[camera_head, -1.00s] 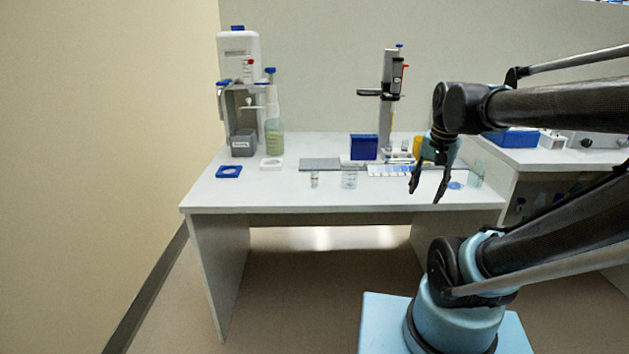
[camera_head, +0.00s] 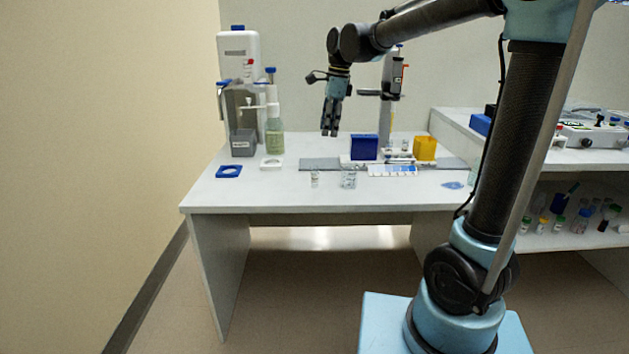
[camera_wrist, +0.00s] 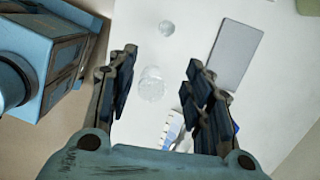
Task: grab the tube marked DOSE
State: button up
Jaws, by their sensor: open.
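A small clear vial (camera_head: 314,178) stands near the front of the white table, left of a wider clear beaker (camera_head: 349,180). I cannot read DOSE on either, so I cannot tell for sure which is the marked tube. In the wrist view the vial (camera_wrist: 166,28) shows as a small round near the top, and the beaker (camera_wrist: 151,84) lies between my fingers in the picture, well beyond them. My gripper (camera_head: 330,133) points down above the table, over the grey plate's area, open and empty. Its spread fingers fill the wrist view (camera_wrist: 161,60).
A grey plate (camera_wrist: 232,55) lies behind the vial. A blue box (camera_head: 364,148), a yellow holder (camera_head: 425,148) and a blue-and-white strip (camera_head: 392,171) are to the right. The table's front edge is clear.

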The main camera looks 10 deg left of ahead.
aim_at(315, 169)
jog(key=a+f, duration=0.1)
jog(key=f, duration=0.4)
jog(key=a+f, duration=0.2)
jog(key=f, duration=0.3)
jog(key=a+f, duration=0.1)
jog(key=f, duration=0.5)
jog(key=shift+a, duration=0.35)
jog(key=shift+s+f, duration=0.1)
jog(key=shift+f, duration=0.45)
jog(key=c, duration=0.8)
